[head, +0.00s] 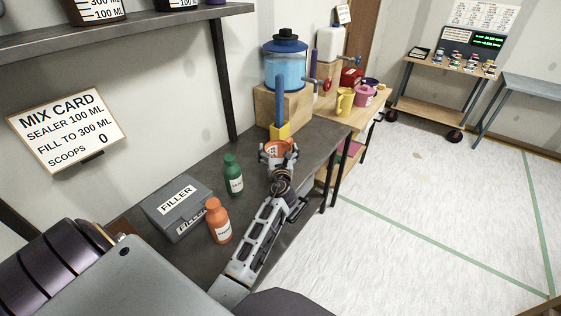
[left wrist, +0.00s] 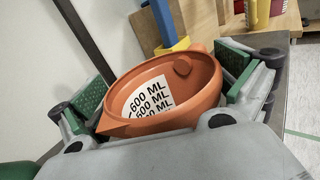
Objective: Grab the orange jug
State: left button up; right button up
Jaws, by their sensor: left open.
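The orange jug (left wrist: 165,92) stands between the two green-padded fingers of my left gripper (left wrist: 165,85) in the left wrist view. Its open mouth shows a white label reading 600 ML inside. The jug appears empty. In the head view the jug (head: 277,150) is mostly hidden behind my left gripper (head: 278,153) near the far end of the dark bench. The fingers are open, one on each side of the jug; I cannot tell whether either touches it. My right gripper is not in view.
A blue water dispenser (head: 285,66) on a wooden stand and a blue-and-yellow tool (head: 280,118) are just behind the jug. A green bottle (head: 233,175), an orange bottle (head: 218,220) and a grey FILLER box (head: 180,207) stand nearer on the bench. Open floor lies right.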

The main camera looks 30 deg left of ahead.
pick_arm(q)
jog(key=shift+w+a, duration=0.1)
jog(key=shift+w, duration=0.05)
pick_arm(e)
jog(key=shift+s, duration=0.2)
pick_arm(q)
jog(key=shift+c, duration=0.6)
jog(key=c, duration=1.1)
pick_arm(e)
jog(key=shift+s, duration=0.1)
pick_arm(q)
jog(key=shift+r, duration=0.1)
